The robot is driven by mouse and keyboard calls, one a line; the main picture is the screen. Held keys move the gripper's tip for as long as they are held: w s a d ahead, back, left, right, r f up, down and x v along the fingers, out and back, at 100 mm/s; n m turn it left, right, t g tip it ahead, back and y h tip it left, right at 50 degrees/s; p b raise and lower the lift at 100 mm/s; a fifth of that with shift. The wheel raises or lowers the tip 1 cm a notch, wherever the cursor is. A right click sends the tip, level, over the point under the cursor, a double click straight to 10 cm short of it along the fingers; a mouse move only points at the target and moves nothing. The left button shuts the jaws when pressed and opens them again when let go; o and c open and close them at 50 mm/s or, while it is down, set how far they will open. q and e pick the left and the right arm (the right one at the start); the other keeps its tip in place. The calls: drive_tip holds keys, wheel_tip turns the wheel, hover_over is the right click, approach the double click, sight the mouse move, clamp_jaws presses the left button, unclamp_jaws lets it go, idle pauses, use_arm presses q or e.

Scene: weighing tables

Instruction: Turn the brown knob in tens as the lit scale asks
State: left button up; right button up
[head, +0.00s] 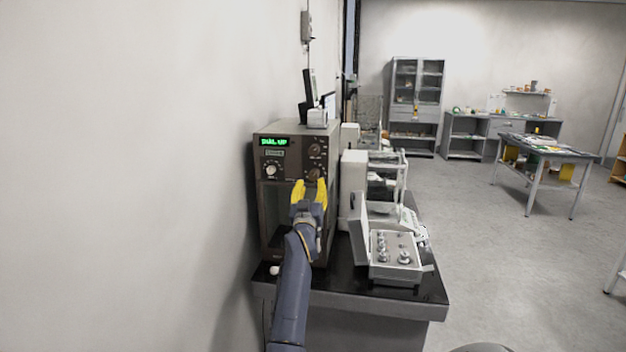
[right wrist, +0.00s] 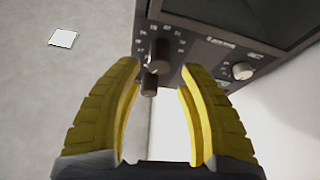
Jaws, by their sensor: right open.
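The dark scale (head: 290,210) stands against the wall, with a lit green display (head: 275,142) that seems to read "DIAL UP". Two dark brown knobs sit at the right of its front panel, an upper knob (head: 315,150) and a lower knob (head: 314,174). In the right wrist view, one brown knob (right wrist: 150,84) lies between the fingers in the picture, and the other (right wrist: 157,55) is just beyond. My right gripper (head: 309,187) is open with yellow fingers, just in front of the lower knob; contact cannot be told. My left gripper is out of view.
A pale knob (head: 271,170) sits at the panel's left, also in the right wrist view (right wrist: 243,71). A white balance (head: 354,185) and a grey instrument with knobs (head: 393,254) stand close on the right of the black bench (head: 345,298). Open floor lies farther right.

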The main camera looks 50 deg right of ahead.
sight(313, 177)
drive_tip(key=v, duration=0.6)
idle(1.4)
drive_tip(key=shift+o, duration=1.4)
drive_tip(key=shift+r, duration=0.15)
drive_tip(key=a+r+m+g, duration=0.2)
drive_tip(key=a+r+m, duration=0.2)
drive_tip(key=r, duration=0.4)
wheel_tip(313, 177, down, 4)
drive_tip(key=s+n+g+y, duration=0.1)
drive_tip(key=s+n+y, duration=0.1)
drive_tip(key=n+y, duration=0.1)
drive_tip(key=x, duration=1.6)
drive_tip(key=shift+w+f, duration=0.15)
